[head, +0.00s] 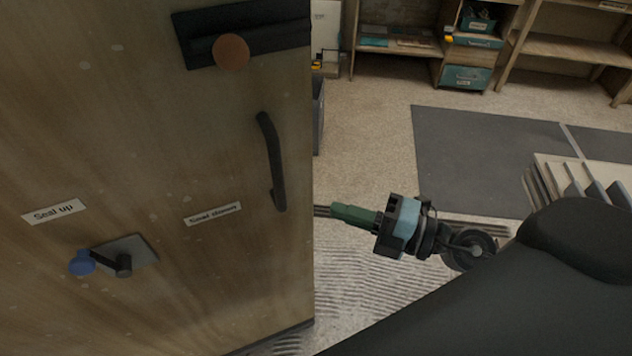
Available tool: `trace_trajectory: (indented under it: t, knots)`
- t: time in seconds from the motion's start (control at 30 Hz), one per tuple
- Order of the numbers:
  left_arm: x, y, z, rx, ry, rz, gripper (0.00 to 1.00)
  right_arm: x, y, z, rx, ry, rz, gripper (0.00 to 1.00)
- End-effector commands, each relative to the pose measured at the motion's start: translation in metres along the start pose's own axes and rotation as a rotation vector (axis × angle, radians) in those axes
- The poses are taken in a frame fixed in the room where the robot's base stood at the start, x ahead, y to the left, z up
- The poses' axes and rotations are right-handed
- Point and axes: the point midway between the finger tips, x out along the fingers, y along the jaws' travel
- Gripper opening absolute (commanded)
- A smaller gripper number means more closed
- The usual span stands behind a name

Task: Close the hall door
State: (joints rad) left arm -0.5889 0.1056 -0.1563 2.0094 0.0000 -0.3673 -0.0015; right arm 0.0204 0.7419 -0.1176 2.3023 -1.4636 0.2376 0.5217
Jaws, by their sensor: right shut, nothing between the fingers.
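A wooden door (190,140), which I take to be the hall door, fills the left of the head view. It has a long dark pull handle (271,162) near its right edge. Low on its left is a grey plate (140,250) with a dark lever and a blue knob. My right gripper (322,211) is shut and empty, just right of the door's edge and below the handle. Its tips appear close to the edge; I cannot tell whether they touch. The door's frame is not visible. My left gripper is not in view.
A dark bar with a brown round knob (231,52) sits high on the door. Wooden shelves (400,45) with teal drawers (467,77) stand at the back. A dark grey mat (480,160) lies on the beige floor. A slotted rack (560,180) stands at right.

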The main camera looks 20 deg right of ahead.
Motion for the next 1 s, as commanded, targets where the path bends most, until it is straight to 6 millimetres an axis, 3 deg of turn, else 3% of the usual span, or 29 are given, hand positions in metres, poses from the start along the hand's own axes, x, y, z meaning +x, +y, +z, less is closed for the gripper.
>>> trace_trajectory:
  t: [0.03,0.27,0.4,0.67,1.0]
  knots:
    - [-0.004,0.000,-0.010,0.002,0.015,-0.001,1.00,0.008,0.007,0.001,-0.005,-0.002,0.009,0.00]
    - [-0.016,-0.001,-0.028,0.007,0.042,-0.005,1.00,0.046,0.008,0.000,-0.006,0.000,0.010,0.00]
    - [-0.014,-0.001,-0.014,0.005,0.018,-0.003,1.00,0.057,0.000,0.014,-0.002,0.000,0.001,0.00]
    - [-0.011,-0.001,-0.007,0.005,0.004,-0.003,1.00,0.069,0.000,0.026,0.000,0.001,0.001,0.00]
    - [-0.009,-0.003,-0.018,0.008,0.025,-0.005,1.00,0.070,0.000,0.028,0.001,0.001,0.000,0.00]
